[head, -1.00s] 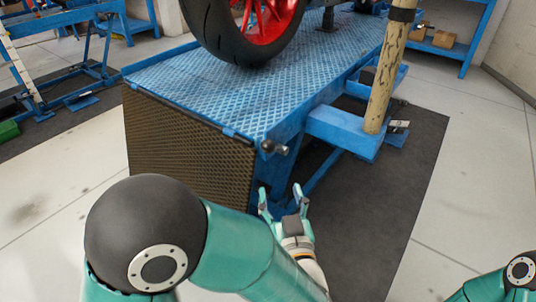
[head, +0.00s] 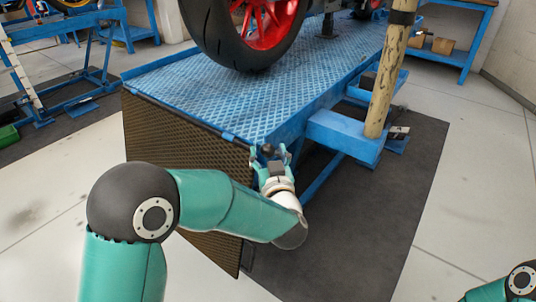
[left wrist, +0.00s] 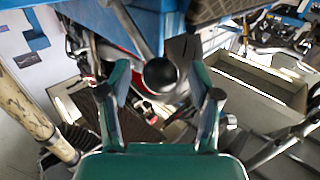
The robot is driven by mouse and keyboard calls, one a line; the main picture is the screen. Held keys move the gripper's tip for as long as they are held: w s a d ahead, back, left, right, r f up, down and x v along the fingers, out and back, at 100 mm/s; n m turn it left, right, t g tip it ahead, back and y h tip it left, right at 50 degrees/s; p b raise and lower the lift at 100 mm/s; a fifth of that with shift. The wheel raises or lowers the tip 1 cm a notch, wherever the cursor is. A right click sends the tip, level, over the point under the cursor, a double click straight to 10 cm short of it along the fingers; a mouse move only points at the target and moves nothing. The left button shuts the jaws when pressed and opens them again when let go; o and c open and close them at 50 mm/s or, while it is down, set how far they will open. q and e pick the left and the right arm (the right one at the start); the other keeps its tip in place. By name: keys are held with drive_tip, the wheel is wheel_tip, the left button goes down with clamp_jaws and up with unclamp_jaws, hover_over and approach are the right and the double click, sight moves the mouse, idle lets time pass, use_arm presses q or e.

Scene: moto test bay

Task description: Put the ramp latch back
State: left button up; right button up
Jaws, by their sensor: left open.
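The ramp latch shows as a dark round knob (head: 268,149) at the near right corner of the blue lift platform. In the left wrist view the black ball knob (left wrist: 160,75) sits on a grey rod that runs up and to the left. My left gripper (head: 268,155) is open, with its fingers around the knob's place at the corner. In the left wrist view the two green fingers (left wrist: 159,84) stand either side of the knob, with gaps visible. The dark mesh ramp (head: 180,150) hangs down from the platform's near edge. My right gripper is out of view.
A motorcycle wheel with a red rim (head: 243,30) stands on the blue platform (head: 215,100). A worn pole (head: 388,85) rises beside the platform's blue side bracket (head: 340,132). The dark floor mat (head: 360,230) to the right is clear.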

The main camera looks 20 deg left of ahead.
use_arm(q)
clamp_jaws()
idle(0.3)
